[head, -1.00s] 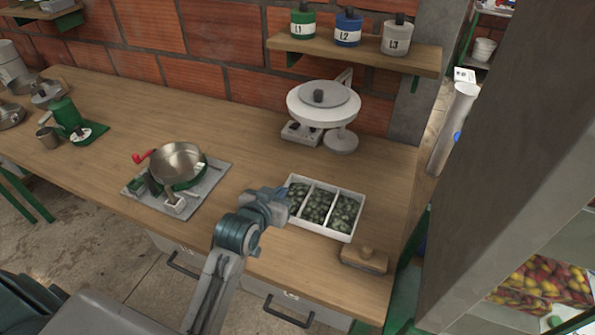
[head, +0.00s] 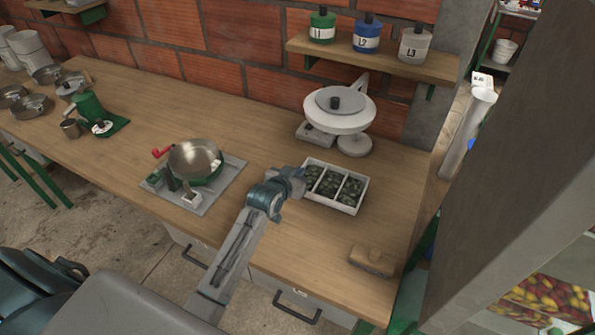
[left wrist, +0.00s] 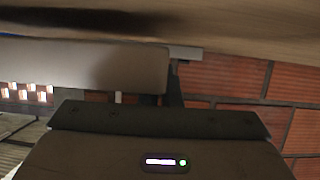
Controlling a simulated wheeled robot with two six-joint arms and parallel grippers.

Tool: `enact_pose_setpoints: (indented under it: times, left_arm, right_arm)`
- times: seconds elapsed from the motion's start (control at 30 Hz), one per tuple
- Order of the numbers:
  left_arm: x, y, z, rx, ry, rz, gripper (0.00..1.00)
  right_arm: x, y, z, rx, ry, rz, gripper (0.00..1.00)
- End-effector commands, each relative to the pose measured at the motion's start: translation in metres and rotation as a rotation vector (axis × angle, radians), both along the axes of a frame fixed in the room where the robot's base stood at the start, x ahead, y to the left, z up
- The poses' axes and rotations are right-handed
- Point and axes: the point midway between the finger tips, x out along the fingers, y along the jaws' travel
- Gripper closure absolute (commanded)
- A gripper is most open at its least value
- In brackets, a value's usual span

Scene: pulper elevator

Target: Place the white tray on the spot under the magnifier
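The white tray (head: 333,207) has three compartments filled with dark green beans or fruit and looks level in the head view. My left gripper (head: 299,182) is at the tray's left side wall and appears shut on it; the fingertips are mostly hidden. I cannot tell whether the tray touches the bench. The magnifier (head: 340,120), a white round head on an arm, stands behind the tray near the wall, apart from it. The spot under it is largely hidden by the head. The left wrist view does not clearly show the fingers or tray. My right gripper is not in view.
A metal pan on a grey plate (head: 225,185) stands left of the tray. A wooden block (head: 372,260) lies at the bench's front right. A shelf (head: 385,58) with jars L1, L2 and L3 hangs above the magnifier. Bare bench lies between tray and block.

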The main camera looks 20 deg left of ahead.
Motion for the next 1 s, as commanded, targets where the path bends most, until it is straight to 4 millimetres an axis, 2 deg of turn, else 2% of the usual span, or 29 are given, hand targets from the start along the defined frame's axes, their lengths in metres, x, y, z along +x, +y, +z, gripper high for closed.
enact_pose_setpoints:
  times: [0.63, 0.77, 1.0]
  left_arm:
    - [-0.001, 0.000, -0.013, -0.001, 0.002, 0.000, 1.00]
    - [-0.002, -0.001, -0.016, -0.002, 0.007, 0.001, 0.75]
    - [-0.003, -0.001, -0.019, -0.004, 0.013, 0.000, 0.75]
  right_arm:
    - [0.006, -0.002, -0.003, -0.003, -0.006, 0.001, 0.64]
    - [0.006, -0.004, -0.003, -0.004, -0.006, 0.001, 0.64]
    - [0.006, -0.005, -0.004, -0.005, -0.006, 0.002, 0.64]
